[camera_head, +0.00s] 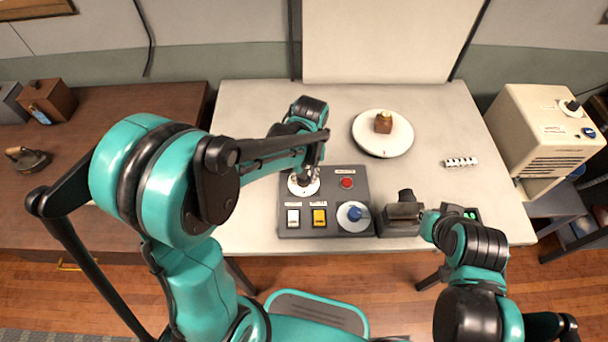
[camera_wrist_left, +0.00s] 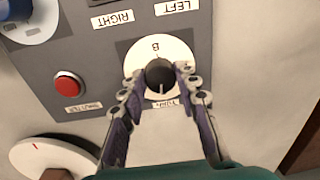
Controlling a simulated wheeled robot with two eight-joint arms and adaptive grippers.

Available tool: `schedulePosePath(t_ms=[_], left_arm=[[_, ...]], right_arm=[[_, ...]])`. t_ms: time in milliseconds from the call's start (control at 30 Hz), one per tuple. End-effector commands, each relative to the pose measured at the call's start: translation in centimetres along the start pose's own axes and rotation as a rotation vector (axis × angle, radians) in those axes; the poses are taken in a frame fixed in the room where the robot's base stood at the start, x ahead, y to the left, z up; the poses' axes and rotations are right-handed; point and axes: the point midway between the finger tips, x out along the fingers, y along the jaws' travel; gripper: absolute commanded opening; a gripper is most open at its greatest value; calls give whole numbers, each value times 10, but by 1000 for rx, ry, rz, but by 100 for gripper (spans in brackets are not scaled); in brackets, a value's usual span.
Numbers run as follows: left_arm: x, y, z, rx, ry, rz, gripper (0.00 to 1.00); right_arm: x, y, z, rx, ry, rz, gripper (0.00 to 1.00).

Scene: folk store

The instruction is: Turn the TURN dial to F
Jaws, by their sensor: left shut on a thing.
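The TURN dial is a white disc with a black knob (camera_wrist_left: 160,76), on a grey control panel (camera_wrist_left: 95,105). In the left wrist view, the letter B shows upside down on the disc's far side. The TURN label at the near side is partly covered. My left gripper (camera_wrist_left: 158,84) has a finger on each side of the knob and is shut on it. In the head view, the left gripper (camera_head: 308,172) covers most of the dial (camera_head: 303,190). The letter F is not readable.
The panel also has a red button (camera_head: 347,183), a white switch (camera_head: 293,217), a yellow switch (camera_head: 319,217) and a blue-knobbed dial (camera_head: 343,219). Behind it, a white round plate (camera_head: 370,145) bears a small brown block (camera_head: 383,124). A beige machine (camera_head: 545,130) stands at right.

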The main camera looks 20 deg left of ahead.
Motion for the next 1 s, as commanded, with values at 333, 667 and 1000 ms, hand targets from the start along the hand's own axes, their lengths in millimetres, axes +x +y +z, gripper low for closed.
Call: schedulePosePath(t_ms=[333,667,1000], left_arm=[[1,0,1,-129,-9,1,2],[1,0,1,-149,-11,1,2],[1,0,1,-148,-10,0,52]], right_arm=[[0,0,0,0,0,0,0],[0,0,0,0,0,0,0],[0,0,0,0,0,0,0]])
